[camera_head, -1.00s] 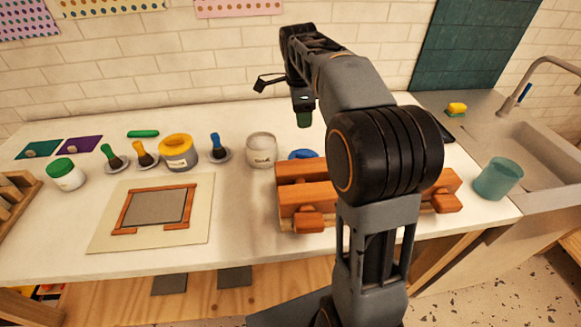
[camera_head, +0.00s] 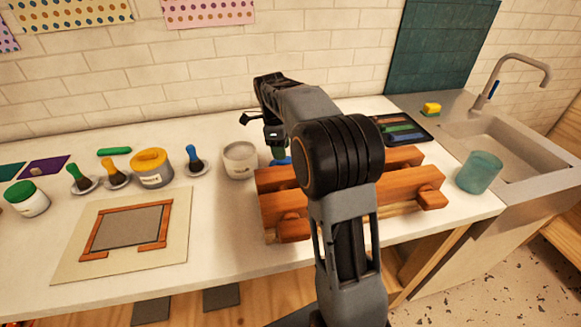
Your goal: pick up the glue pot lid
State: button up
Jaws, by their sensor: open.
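A blue, round, flat thing, which looks like the glue pot lid (camera_head: 283,161), lies on the white counter just right of an open grey-white pot (camera_head: 240,160). Part of it is hidden by my gripper and the wooden press. My gripper (camera_head: 276,147) points down close above the lid, with its fingers small and dark in this view. It is open, with nothing visible in it. I cannot tell whether the fingertips touch the lid.
A wooden press (camera_head: 285,205) stands close to the right of the lid. A yellow-lidded pot (camera_head: 152,168), brushes on saucers and a green-lidded jar (camera_head: 27,199) stand left. A framed board (camera_head: 128,228) lies in front. A black tray (camera_head: 402,129) and a sink are right.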

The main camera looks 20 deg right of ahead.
aim_at(285, 162)
jog(key=shift+s+d+f, duration=0.1)
jog(key=shift+d+f, duration=0.05)
jog(key=shift+f, duration=0.7)
jog(key=shift+s+d+f, duration=0.15)
jog(key=shift+f, duration=0.65)
jog(key=shift+s+d+f, duration=0.1)
jog(key=shift+d+f, duration=0.05)
jog(key=shift+f, duration=0.7)
jog(key=shift+c, duration=0.4)
grip_shut()
